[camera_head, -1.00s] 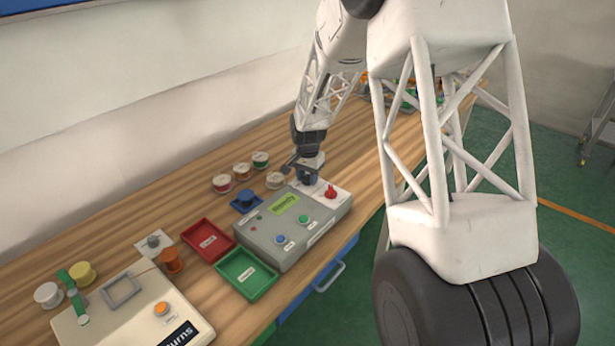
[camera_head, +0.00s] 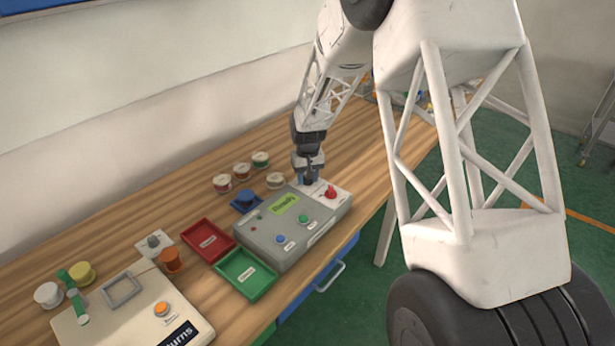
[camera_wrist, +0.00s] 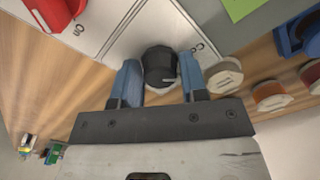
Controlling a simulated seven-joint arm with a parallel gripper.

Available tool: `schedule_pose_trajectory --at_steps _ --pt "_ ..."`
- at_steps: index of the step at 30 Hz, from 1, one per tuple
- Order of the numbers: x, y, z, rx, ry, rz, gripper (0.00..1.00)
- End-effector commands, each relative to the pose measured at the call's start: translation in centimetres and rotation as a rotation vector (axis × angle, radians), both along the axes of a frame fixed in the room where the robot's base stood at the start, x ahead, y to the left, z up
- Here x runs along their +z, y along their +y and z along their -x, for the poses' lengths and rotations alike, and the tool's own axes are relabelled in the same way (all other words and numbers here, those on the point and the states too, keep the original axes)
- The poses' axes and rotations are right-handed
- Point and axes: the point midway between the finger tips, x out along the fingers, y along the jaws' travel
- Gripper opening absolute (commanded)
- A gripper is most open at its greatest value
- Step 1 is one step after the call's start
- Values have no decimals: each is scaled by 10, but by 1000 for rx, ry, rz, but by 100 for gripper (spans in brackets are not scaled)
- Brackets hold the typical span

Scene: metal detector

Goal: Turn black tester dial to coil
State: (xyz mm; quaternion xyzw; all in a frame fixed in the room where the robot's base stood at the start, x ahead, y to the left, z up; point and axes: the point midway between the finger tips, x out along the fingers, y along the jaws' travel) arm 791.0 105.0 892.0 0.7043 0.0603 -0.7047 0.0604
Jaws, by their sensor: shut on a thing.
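The black tester dial (camera_wrist: 160,66) sits on a white panel between my two blue fingertips in the wrist view. A short light mark shows on its lower right side. My gripper (camera_wrist: 157,80) is shut on the dial, with one finger on each side. In the head view my gripper (camera_head: 308,181) is at the back end of the grey tester (camera_head: 275,237), and its fingers hide the dial there.
Bare wood lies behind.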

Motion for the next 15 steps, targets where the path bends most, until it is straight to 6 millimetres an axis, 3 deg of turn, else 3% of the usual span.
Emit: schedule_pose_trajectory --at_steps 15 --pt "0 0 0 253 -1 0 16"
